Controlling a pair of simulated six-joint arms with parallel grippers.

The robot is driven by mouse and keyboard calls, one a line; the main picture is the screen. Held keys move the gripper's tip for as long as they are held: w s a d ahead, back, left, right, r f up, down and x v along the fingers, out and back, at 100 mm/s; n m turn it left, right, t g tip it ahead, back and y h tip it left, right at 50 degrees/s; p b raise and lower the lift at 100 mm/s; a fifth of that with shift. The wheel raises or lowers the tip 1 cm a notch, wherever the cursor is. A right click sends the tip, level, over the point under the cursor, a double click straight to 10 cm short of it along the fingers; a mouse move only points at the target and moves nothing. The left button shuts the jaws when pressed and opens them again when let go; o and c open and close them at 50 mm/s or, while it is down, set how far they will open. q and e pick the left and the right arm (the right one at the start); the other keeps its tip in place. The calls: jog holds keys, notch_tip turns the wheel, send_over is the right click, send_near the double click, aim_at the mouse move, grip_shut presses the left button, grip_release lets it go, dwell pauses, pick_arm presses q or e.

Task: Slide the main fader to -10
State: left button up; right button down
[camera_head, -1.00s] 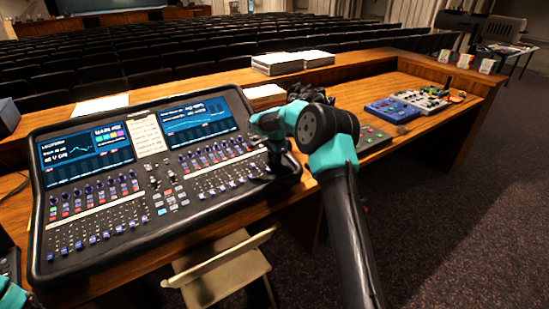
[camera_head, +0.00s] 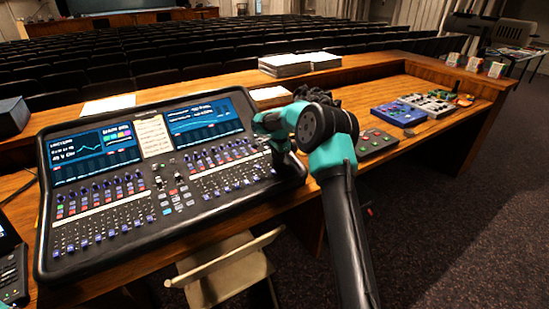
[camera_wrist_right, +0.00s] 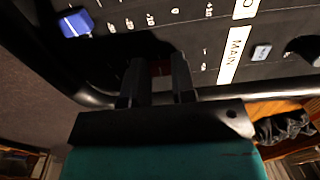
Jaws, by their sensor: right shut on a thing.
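The mixing desk (camera_head: 150,232) is a black console with two lit screens, knobs and rows of faders. My right gripper (camera_head: 276,168) is over its right end, reaching down to the panel; its fingertips are hard to make out in the head view. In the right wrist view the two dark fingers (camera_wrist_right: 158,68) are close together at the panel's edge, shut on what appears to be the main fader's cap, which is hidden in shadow. A white MAIN label (camera_wrist_right: 235,52) and scale marks lie beside them. The fader's exact setting cannot be read.
A grey device (camera_head: 374,143) and a blue box (camera_head: 398,114) sit on the wooden desk to the right. Paper stacks (camera_head: 300,64) lie behind the console. A beige chair (camera_head: 228,270) stands in front of it.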

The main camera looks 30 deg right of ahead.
jog(key=c, duration=0.9)
grip_release()
jog(key=r, duration=0.5)
jog(key=s+r, duration=0.1)
jog(key=r, duration=1.1)
jog(key=shift+s+r, duration=0.15)
jog(key=shift+s, duration=0.25)
